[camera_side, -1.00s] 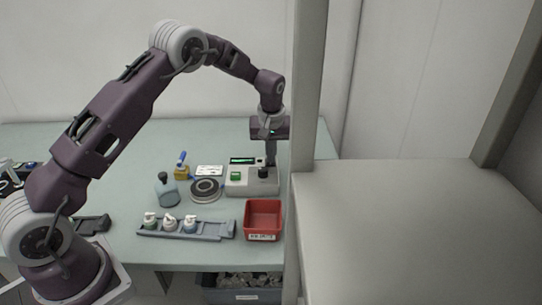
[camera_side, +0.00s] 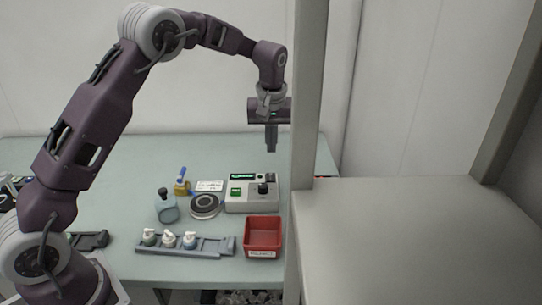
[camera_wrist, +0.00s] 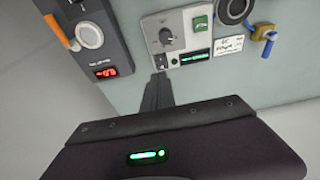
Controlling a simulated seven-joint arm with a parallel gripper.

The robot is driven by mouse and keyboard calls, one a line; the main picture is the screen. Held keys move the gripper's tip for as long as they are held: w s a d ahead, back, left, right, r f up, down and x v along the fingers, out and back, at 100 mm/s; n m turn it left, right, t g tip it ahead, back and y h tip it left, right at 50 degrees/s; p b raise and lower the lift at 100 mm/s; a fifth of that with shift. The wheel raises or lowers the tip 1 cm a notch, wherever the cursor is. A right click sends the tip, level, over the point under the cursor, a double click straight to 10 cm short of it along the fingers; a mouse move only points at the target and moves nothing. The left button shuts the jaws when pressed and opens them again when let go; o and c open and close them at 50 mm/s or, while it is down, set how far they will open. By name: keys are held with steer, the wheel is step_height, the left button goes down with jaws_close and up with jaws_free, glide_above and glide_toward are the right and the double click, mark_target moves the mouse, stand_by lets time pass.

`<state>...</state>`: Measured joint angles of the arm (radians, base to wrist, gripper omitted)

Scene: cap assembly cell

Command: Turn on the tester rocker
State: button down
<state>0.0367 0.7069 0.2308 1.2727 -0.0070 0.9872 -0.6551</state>
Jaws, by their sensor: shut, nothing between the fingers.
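The tester is a pale box (camera_side: 250,205) on the bench, with a lit green display (camera_side: 242,177), a green button (camera_side: 236,191) and a black knob. In the wrist view the tester (camera_wrist: 182,30) shows its knob (camera_wrist: 166,38), lit display (camera_wrist: 195,57) and a small dark switch (camera_wrist: 160,62) beside the display, which looks like the rocker; its position is too small to read. My gripper (camera_side: 271,150) is shut and empty, above the tester's back edge and apart from it. Its fingers (camera_wrist: 158,78) point toward the tester's switch end in the wrist view.
A dark unit (camera_wrist: 88,40) with an orange lever and red display stands beside the tester. A red bin (camera_side: 262,253), a rack (camera_side: 212,246) with several small bottles, a round dark pad (camera_side: 206,205) and a squat bottle (camera_side: 166,209) are nearby. A grey post (camera_side: 307,100) stands right.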

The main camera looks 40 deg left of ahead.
steer(key=shift+s+v, duration=0.2)
steer(key=shift+v, duration=1.1)
steer(key=shift+d, duration=0.2)
steer(key=s+d+r+m+t+h, duration=0.1)
steer(key=s+d+r+m, duration=0.1)
steer(key=s+r, duration=0.55)
steer(key=s+d+r+m+t+h, duration=0.15)
steer(key=s+r, duration=0.35)
steer(key=s, duration=0.6)
steer(key=s+d+f+m, duration=0.1)
steer(key=s+f+m, duration=0.1)
steer(key=s, duration=0.6)
steer(key=s+d+f+m+t, duration=0.1)
steer(key=s+d+f+m, duration=0.1)
steer(key=s, duration=0.7)
steer(key=shift+s+d+f+m, duration=0.25)
steer(key=shift+s+d+m, duration=0.1)
steer(key=shift+m, duration=0.4)
